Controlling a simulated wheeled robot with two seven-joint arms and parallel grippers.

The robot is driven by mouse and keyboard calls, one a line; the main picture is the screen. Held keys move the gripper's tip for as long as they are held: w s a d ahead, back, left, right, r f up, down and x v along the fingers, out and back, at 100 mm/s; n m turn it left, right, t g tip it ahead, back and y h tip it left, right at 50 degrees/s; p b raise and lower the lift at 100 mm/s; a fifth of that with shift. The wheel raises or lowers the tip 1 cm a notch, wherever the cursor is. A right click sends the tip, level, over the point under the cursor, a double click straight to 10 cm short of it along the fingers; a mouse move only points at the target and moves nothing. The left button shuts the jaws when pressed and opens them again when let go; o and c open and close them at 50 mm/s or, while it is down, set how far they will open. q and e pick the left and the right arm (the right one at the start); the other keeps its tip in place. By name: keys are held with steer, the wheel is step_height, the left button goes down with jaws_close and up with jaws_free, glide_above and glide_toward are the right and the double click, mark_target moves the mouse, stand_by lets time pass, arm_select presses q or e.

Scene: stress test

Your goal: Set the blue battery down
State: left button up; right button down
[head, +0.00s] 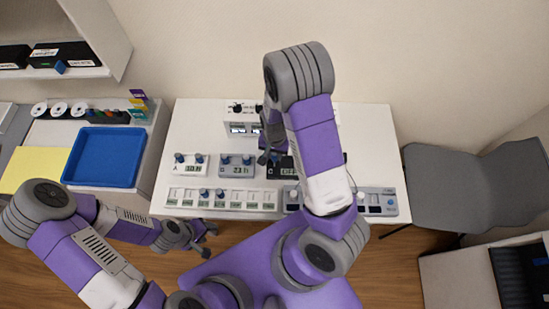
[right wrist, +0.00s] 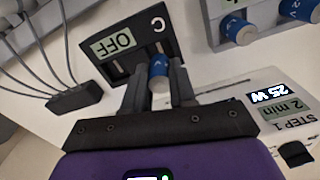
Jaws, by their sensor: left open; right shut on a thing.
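My right gripper (right wrist: 160,90) is shut on a blue battery (right wrist: 158,72), whose blue end shows between the fingers. In the right wrist view the battery is in front of the dark unit marked C (right wrist: 128,48), which reads OFF. I cannot tell whether the battery touches that unit. In the head view unit C (head: 287,171) is partly behind my right arm, with the right gripper (head: 267,158) at its left side; the held battery cannot be made out there. My left gripper (head: 207,240) is open and empty in front of the table's near left edge.
Units A (head: 190,165) and B (head: 236,166) stand left of C, with blue-ended cylinders on them. A long pale rack (head: 220,199) lies in front. A white box (right wrist: 255,115) reads 25 W.

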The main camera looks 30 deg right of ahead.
mark_target(274, 158)
step_height(274, 158, down, 3)
steer(key=shift+f+b, duration=0.2)
steer(key=shift+b, duration=0.1)
steer(key=shift+w+f, duration=0.1)
steer(key=shift+f, duration=0.2)
steer(key=c, duration=0.9)
jaws_free()
steer(key=shift+r, duration=0.1)
steer(key=shift+r, duration=0.1)
step_height(274, 158, up, 12)
steer(key=shift+r+p, duration=0.1)
steer(key=shift+p, duration=1.15)
